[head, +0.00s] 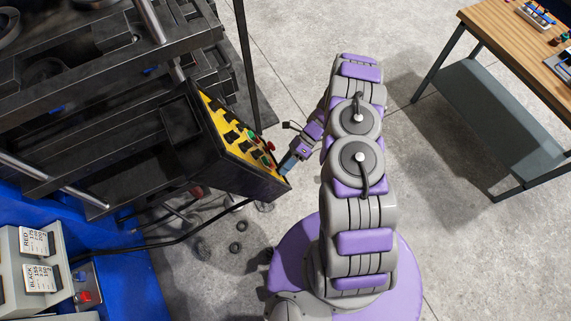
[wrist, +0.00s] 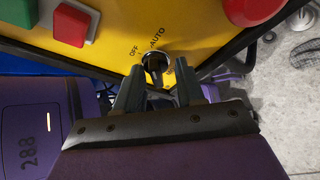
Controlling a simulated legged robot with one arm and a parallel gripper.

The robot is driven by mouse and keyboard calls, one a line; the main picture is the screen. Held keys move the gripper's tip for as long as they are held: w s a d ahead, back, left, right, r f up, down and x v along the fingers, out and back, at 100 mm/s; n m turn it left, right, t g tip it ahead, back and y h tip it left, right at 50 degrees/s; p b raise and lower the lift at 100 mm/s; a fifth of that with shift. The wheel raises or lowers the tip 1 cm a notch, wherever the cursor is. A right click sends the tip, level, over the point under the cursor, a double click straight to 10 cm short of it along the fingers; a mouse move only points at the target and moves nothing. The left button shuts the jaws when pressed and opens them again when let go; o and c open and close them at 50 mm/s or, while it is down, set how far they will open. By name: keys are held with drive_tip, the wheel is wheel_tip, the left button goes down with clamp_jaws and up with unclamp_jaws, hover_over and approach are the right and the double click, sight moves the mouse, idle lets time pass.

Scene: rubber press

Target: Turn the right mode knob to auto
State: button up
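The mode knob (wrist: 155,62) is black with a shiny ring, on the yellow panel (wrist: 200,25) in the wrist view. OFF is printed at its upper left and AUTO at its upper right. The handle appears roughly upright in the picture; its exact setting is hard to tell. My gripper (wrist: 160,75) has its two fingers apart, one on each side of the knob, with the knob between the tips. I cannot tell whether either finger touches it. In the head view my gripper (head: 290,162) is at the panel's right end, and the knob cannot be made out there.
A large red button (wrist: 250,8) is close by at the upper right, and a square red button (wrist: 75,22) at the upper left. The dark press (head: 120,120) fills the left of the head view. A wooden workbench (head: 525,45) stands far right; open floor lies between.

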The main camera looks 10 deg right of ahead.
drive_tip(key=shift+s, duration=0.1)
drive_tip(key=b+v, duration=0.2)
drive_tip(key=v, duration=1.5)
drive_tip(key=shift+d+r, duration=0.1)
drive_tip(key=shift+d, duration=0.05)
